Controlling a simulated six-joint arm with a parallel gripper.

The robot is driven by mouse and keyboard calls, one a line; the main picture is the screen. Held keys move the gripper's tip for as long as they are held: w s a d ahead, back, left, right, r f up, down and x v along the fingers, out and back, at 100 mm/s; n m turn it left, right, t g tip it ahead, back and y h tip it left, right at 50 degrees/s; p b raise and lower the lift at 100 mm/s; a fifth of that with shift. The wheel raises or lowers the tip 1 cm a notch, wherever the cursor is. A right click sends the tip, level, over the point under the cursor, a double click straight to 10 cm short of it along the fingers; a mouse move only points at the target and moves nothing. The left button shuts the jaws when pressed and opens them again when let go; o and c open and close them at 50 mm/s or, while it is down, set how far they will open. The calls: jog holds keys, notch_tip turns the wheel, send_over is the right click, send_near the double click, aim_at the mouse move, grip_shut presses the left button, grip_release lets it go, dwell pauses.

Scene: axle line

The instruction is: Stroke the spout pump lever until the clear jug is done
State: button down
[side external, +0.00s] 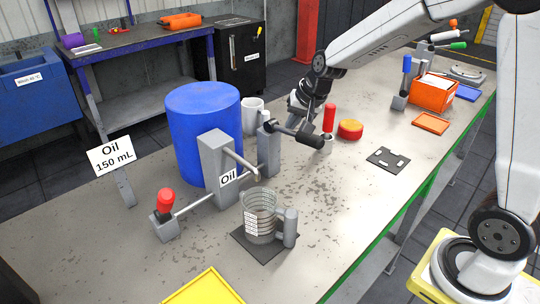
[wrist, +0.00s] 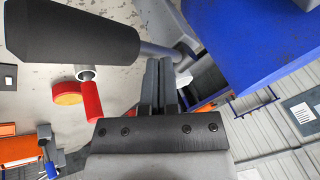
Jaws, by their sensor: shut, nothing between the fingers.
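The clear jug (side external: 259,214) stands upright on a dark mat (side external: 258,244) below the spout (side external: 242,162) of the grey pump block labelled Oil (side external: 219,165). I cannot make out its liquid level. The pump lever's black grip (side external: 297,135) sticks out right of a grey post; it fills the upper left of the wrist view (wrist: 70,32), with its metal rod (wrist: 158,51) leading right. My gripper (side external: 299,113) is shut and empty, close beside the lever. Its fingers (wrist: 160,70) appear near the rod; contact cannot be told. A sign (side external: 110,156) reads Oil 150 mL.
A blue drum (side external: 203,130) stands behind the pump. A red-knobbed lever (side external: 166,201) is at left. A red upright handle (side external: 329,118) and a red-yellow round piece (side external: 350,129) stand close right of the black grip.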

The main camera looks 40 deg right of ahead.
jog(key=shift+w+r, duration=0.3)
jog(key=shift+r, duration=0.55)
jog(key=shift+w+r, duration=0.3)
jog(key=shift+r, duration=0.5)
jog(key=shift+r, duration=0.1)
jog(key=shift+w+r, duration=0.25)
jog(key=shift+r, duration=0.5)
jog(key=shift+w+r, duration=0.3)
jog(key=shift+r, duration=0.5)
jog(key=shift+w+r, duration=0.25)
jog(key=shift+r, duration=0.5)
dwell(1.2)
jog(key=r, duration=0.1)
jog(key=w+r, duration=0.1)
jog(key=r, duration=0.1)
jog(key=shift+w+r, duration=0.15)
jog(key=shift+r, duration=0.1)
jog(key=shift+f, duration=0.15)
send_over(284, 128)
jog(key=s, duration=0.2)
jog(key=shift+w+f, duration=0.15)
jog(key=shift+f, duration=3.85)
